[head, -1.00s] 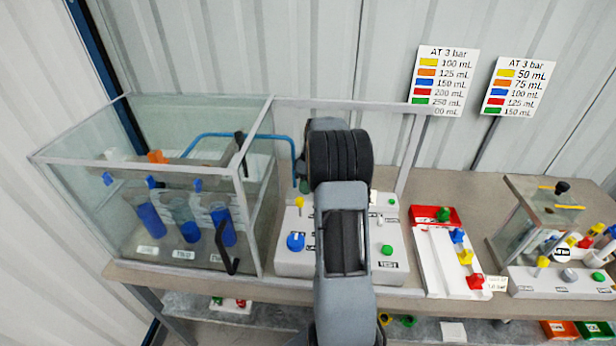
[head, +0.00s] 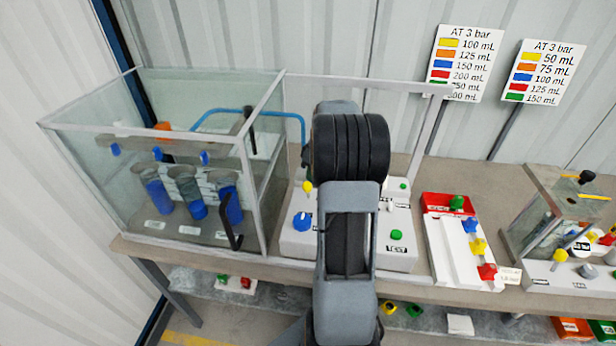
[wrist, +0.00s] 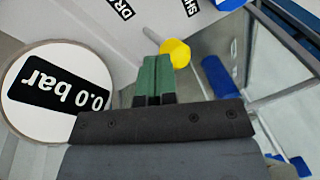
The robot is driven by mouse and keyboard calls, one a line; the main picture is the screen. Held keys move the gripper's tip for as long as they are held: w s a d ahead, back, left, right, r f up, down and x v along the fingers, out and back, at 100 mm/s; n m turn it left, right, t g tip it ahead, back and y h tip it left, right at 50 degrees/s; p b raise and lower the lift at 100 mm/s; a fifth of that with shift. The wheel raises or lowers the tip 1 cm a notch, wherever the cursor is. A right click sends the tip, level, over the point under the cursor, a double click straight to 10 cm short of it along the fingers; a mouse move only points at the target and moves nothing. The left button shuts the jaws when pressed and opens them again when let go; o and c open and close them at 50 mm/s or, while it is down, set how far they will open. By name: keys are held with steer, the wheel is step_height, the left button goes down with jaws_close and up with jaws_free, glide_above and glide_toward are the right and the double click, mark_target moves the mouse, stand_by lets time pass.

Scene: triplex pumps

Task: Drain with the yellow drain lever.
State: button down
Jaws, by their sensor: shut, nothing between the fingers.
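The yellow drain lever (head: 307,186) stands on the white control box (head: 400,258), left of my arm in the head view. In the wrist view its round yellow knob (wrist: 177,53) is just beyond and right of the fingertips, with a pale stem running up-left. A partly cut-off label beginning "DR" (wrist: 125,8) lies near the stem's base. My gripper (wrist: 155,72) has its green fingers together with nothing between them. It is very close to the knob; I cannot tell whether they touch. In the head view my arm hides the gripper.
A glass tank (head: 95,160) with several blue-filled cylinders (head: 195,210) stands left. The control box has a blue knob (head: 302,222) and green buttons (head: 396,235). A 0.0 bar gauge (wrist: 55,92) is close on the left. A second small tank (head: 535,215) stands right.

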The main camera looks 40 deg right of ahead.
steer(key=shift+a+r, duration=0.1)
steer(key=shift+r, duration=0.1)
steer(key=s+a+p+v, duration=0.1)
steer(key=p+v, duration=0.7)
steer(key=v, duration=0.2)
steer(key=s+a+m+t+b, duration=0.1)
steer(key=s+a, duration=0.3)
steer(key=a, duration=0.4)
steer(key=s+a+r+m+t+h+b, duration=0.1)
steer(key=s+a, duration=0.3)
steer(key=a, duration=0.5)
steer(key=s+a+r+m+t+h+b, duration=0.1)
steer(key=s+a+m+t+b, duration=0.1)
steer(key=a, duration=0.7)
steer(key=shift+s+m+t, duration=0.3)
steer(key=shift+s+m, duration=0.1)
steer(key=shift+s, duration=0.5)
steer(key=shift+a, duration=0.2)
stand_by(3.0)
